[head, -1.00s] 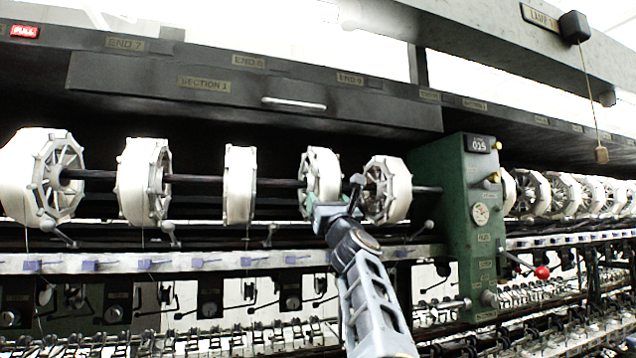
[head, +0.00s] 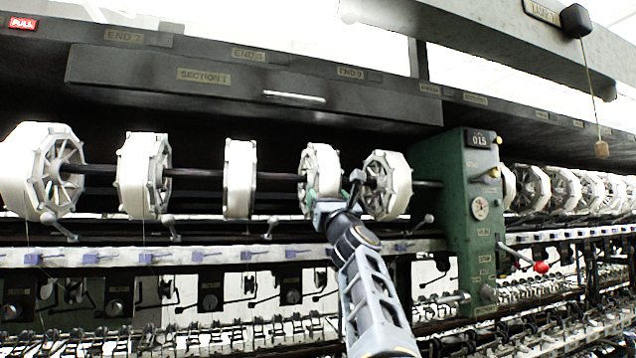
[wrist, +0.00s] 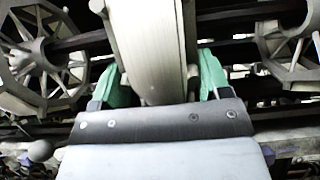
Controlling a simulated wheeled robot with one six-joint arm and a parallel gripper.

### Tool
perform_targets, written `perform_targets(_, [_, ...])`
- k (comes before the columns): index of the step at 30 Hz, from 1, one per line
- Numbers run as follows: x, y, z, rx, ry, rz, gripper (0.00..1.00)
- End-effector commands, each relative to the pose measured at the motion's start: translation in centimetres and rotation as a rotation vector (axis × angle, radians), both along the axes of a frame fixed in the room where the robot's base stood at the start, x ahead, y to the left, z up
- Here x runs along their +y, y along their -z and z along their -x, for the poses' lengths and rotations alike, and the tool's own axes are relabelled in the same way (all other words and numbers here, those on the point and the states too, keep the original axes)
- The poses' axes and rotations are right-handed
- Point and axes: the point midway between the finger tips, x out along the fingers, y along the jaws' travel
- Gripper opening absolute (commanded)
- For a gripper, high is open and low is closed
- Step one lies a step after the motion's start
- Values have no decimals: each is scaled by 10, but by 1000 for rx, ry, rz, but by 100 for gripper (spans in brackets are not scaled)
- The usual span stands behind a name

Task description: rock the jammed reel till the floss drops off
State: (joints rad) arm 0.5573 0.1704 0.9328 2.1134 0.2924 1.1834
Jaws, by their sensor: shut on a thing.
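The gripped reel (head: 308,170) is a white, spoked wheel on a dark horizontal shaft (head: 215,174), just left of the reel nearest the green housing. My gripper (head: 327,199) comes up from below and meets its lower rim. In the wrist view, the green fingertips (wrist: 160,82) stand one on each side of the reel's pale, wide rim (wrist: 148,45), shut on it. The pale floss appears wound smoothly over the rim. The far side of the reel is hidden, and I cannot make out any loose floss.
Neighbouring reels stand close on both sides, one at left (head: 238,178) and one at right (head: 388,186). A green housing (head: 470,225) with a dial and a red-knobbed lever (head: 541,267) stands to the right. A pale rail (head: 120,256) with small levers runs below.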

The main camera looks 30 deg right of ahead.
Motion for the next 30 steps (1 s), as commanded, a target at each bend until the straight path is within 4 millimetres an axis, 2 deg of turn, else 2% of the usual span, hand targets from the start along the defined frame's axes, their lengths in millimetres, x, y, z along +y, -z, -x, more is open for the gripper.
perform_targets(7, [0,0,1,-2,-1,1,42])
perform_targets(8, [0,-1,1,-2,-1,1,71])
perform_targets(17, [0,0,0,-1,0,0,100])
perform_targets(30, [0,2,1,0,0,0,98])
